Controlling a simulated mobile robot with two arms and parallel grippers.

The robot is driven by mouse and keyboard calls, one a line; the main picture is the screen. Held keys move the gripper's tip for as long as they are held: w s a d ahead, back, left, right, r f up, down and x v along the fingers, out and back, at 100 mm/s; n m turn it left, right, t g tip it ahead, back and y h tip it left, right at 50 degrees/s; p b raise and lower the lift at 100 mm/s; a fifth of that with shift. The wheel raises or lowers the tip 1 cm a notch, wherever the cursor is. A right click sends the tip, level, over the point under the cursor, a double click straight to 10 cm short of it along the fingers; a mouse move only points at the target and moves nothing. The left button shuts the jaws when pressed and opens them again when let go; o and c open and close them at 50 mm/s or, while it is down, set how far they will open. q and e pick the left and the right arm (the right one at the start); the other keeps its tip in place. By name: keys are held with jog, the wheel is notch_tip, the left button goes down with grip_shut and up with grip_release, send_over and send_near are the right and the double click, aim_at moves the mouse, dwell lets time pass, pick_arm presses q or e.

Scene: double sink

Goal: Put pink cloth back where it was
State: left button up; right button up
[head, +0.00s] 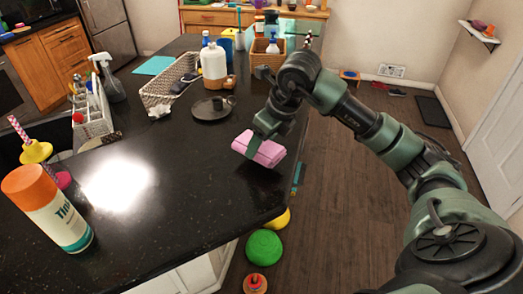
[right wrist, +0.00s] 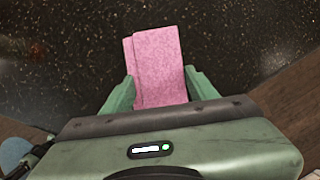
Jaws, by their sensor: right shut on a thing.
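The pink cloth (head: 262,153) is folded into a thick pad near the right edge of the black counter (head: 150,225) in the head view. My right gripper (head: 259,143) is shut on it, with a finger on either side. In the right wrist view the cloth (right wrist: 158,60) extends out beyond the fingers of the gripper (right wrist: 160,92), over the dark speckled counter top. I cannot tell whether the cloth touches the counter. My left gripper is not in view.
A grey basket (head: 168,82) and a white bottle (head: 214,65) are farther back. An orange-capped canister (head: 52,208) stands front left. A green ball (head: 263,247) lies below the counter edge. The counter's middle is clear.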

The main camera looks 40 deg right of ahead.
aim_at(265, 147)
notch_tip(265, 147, down, 3)
jog(key=shift+f+p, duration=0.2)
jog(key=shift+p, duration=0.2)
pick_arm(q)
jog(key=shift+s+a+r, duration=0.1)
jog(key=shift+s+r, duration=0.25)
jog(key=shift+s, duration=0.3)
pick_arm(e)
jog(key=shift+f, duration=0.1)
jog(key=shift+f, duration=0.1)
jog(key=shift+f+b, duration=0.15)
jog(key=shift+b, duration=0.15)
jog(key=o, duration=1.3)
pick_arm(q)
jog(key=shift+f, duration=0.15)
